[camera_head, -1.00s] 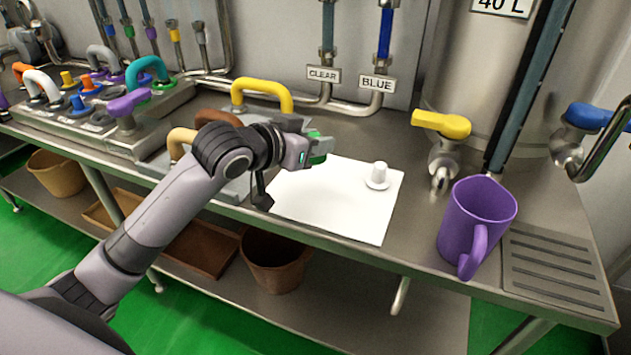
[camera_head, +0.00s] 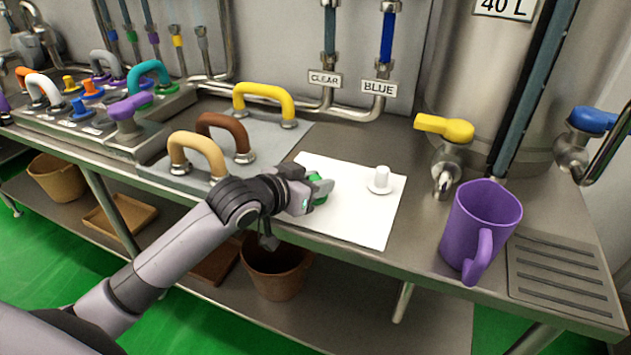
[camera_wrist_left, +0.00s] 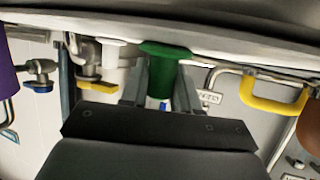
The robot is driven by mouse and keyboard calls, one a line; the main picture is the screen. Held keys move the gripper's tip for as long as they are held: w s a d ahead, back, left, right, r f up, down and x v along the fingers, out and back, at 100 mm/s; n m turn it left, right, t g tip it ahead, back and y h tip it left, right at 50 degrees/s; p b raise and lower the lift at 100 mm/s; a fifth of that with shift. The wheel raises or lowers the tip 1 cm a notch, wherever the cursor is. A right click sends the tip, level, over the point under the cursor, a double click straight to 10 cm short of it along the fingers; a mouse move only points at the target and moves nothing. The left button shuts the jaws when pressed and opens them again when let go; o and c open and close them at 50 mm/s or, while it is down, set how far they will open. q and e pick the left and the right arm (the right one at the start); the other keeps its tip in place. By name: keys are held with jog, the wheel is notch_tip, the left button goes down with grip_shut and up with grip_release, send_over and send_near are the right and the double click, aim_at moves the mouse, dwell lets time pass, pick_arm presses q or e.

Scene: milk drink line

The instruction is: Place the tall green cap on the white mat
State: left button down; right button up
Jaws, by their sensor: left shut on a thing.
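My left gripper (camera_head: 318,189) is shut on the green cap (camera_head: 321,198), which is mostly hidden behind the fingers in the head view. In the left wrist view the green cap (camera_wrist_left: 163,60) sits between the two fingers, its wide round flange facing up in the picture. The white mat (camera_head: 345,221) lies flat on the steel table, and the gripper with the cap is over its left part. I cannot tell whether the cap touches the mat. A white cap (camera_head: 381,180) stands upright on the mat's right part. My right gripper is not in view.
A purple mug (camera_head: 480,228) stands right of the mat, beside a ridged drain plate (camera_head: 560,275). A yellow valve handle (camera_head: 443,125) is behind it. Tan (camera_head: 197,150), brown (camera_head: 222,128) and yellow (camera_head: 264,92) handles stand on a grey plate to the left.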

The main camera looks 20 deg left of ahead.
pick_arm(q)
jog(key=c, duration=0.8)
grip_release()
jog(key=shift+s+r, duration=0.1)
jog(key=shift+r, duration=0.05)
jog(key=v, duration=1.2)
jog(key=shift+p, duration=0.35)
jog(key=s+f+n+g+y, duration=0.3)
jog(key=s+f+g, duration=0.6)
jog(key=s+f, duration=1.15)
jog(key=shift+w+d+f+m+t+h+p, duration=0.1)
jog(key=shift+w+d+f+m+t+p, duration=0.25)
jog(key=shift+w+t+p, duration=0.65)
jog(key=shift+w+d+f+m+t+h+p, duration=0.1)
jog(key=shift+w+d+f+t+p, duration=0.4)
jog(key=shift+w+t+p, duration=0.5)
jog(key=shift+w+d+f+m+t+h+p, duration=0.1)
jog(key=shift+w+d+f+m+t+p, duration=0.2)
jog(key=shift+w+d+t+p, duration=0.7)
